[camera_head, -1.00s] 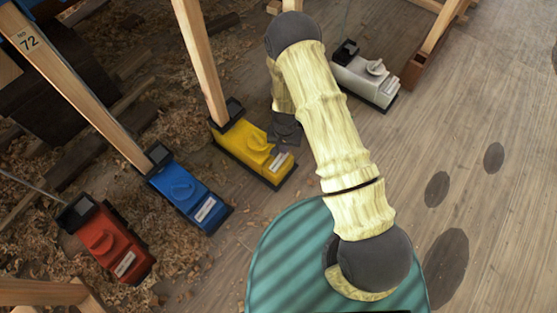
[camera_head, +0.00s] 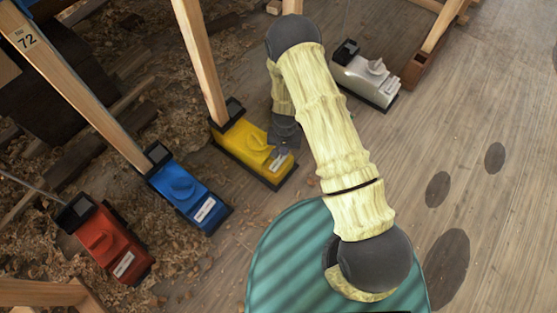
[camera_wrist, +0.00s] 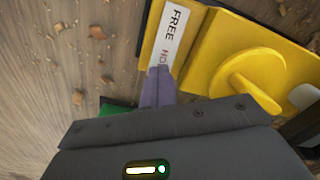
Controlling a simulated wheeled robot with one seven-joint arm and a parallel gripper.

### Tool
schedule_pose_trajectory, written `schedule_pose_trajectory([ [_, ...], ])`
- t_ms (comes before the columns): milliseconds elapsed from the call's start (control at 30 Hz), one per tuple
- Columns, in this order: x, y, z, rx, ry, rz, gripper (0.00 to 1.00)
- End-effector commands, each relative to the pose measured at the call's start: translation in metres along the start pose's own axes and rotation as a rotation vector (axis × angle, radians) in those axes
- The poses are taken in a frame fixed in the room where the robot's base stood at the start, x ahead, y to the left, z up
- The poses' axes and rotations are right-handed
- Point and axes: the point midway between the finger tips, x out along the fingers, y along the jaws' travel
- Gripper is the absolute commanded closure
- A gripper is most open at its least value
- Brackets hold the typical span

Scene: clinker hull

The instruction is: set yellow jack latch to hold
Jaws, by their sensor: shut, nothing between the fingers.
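The yellow jack (camera_head: 243,145) stands on the floor under a wooden post, between the blue and white jacks. Its top carries a round yellow knob with a raised fin (camera_wrist: 252,84). A white label (camera_wrist: 170,38) reads "FREE" and then "HO", with the rest hidden behind my fingers. My gripper (camera_wrist: 158,78) is shut and empty, its fingertips over the label's lower end, left of the knob. I cannot tell whether they touch the jack. In the head view my gripper (camera_head: 281,155) is above the jack's label end, and its fingers partly hide the label.
The blue jack (camera_head: 184,192) and red jack (camera_head: 106,241) stand to the left. The white jack (camera_head: 366,76) stands to the right, behind my arm. Wooden posts rise from the jacks. Wood shavings litter the left floor; the right floor is mostly clear.

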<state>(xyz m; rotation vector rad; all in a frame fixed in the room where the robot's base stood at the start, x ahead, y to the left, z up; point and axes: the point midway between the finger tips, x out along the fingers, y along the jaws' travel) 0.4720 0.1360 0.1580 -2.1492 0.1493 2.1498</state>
Motion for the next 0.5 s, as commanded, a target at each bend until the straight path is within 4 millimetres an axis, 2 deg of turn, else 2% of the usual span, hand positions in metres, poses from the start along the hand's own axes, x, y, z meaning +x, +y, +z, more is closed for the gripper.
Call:
schedule_pose_trajectory([
  [500, 0.007, 0.0, 0.0005, 0.0, -0.001, 0.0, 1.0],
])
